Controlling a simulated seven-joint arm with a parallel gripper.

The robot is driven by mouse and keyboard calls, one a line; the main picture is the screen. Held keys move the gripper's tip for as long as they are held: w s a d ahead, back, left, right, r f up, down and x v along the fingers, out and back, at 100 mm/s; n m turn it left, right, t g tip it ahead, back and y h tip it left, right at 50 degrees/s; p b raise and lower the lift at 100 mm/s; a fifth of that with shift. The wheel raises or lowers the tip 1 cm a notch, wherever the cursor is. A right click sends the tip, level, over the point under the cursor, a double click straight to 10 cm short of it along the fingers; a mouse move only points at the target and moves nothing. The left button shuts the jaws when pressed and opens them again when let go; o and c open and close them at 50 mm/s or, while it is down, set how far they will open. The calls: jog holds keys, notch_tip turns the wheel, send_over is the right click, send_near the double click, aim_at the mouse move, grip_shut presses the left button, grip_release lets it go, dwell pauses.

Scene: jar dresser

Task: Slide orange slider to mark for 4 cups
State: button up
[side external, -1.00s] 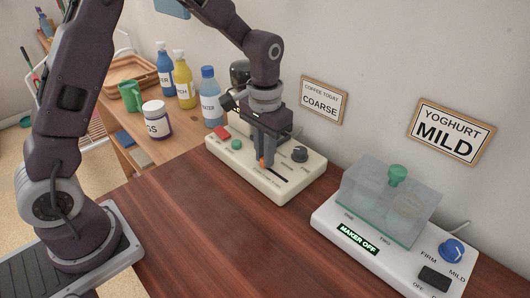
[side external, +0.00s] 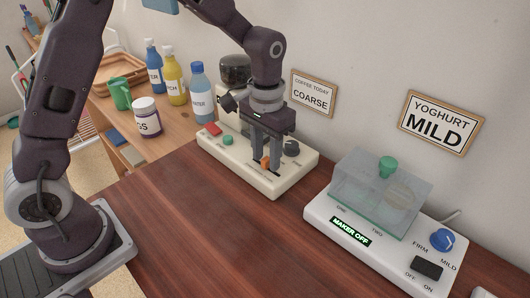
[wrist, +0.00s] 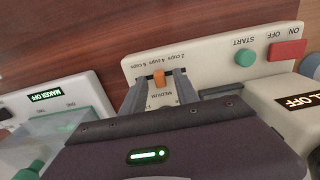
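The orange slider (side external: 265,162) stands upright in its slot on the cream coffee machine's panel (side external: 240,170). In the wrist view the orange slider (wrist: 159,77) lies by the upside-down row of 2, 4 and 6 cups marks (wrist: 160,59), close to the middle mark; the exact alignment is hard to tell. My gripper (side external: 265,163) is lowered over the panel with its fingers apart, one on each side of the slider. The wrist view shows gaps between the slider and both fingers of my gripper (wrist: 161,80).
A black knob (side external: 291,148) sits just right of my gripper; a green button (side external: 228,141) and red switch (side external: 212,130) sit left. The yoghurt maker (side external: 335,215) stands further right. Bottles and a jar (side external: 147,117) stand on the left. The front tabletop is clear.

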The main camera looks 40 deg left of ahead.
aim_at(266, 159)
notch_tip(266, 159, up, 7)
jog(key=shift+r, duration=0.15)
jog(key=s+a+r+t, duration=0.3)
jog(key=s+r, duration=0.7)
jog(key=s, duration=0.4)
jog(key=s+a+f+t, duration=0.1)
jog(key=s+f+t, duration=0.1)
jog(key=s, duration=0.7)
jog(key=shift+s+a+t, duration=0.25)
jog(key=shift+s+t, duration=0.05)
jog(key=shift+s, duration=0.05)
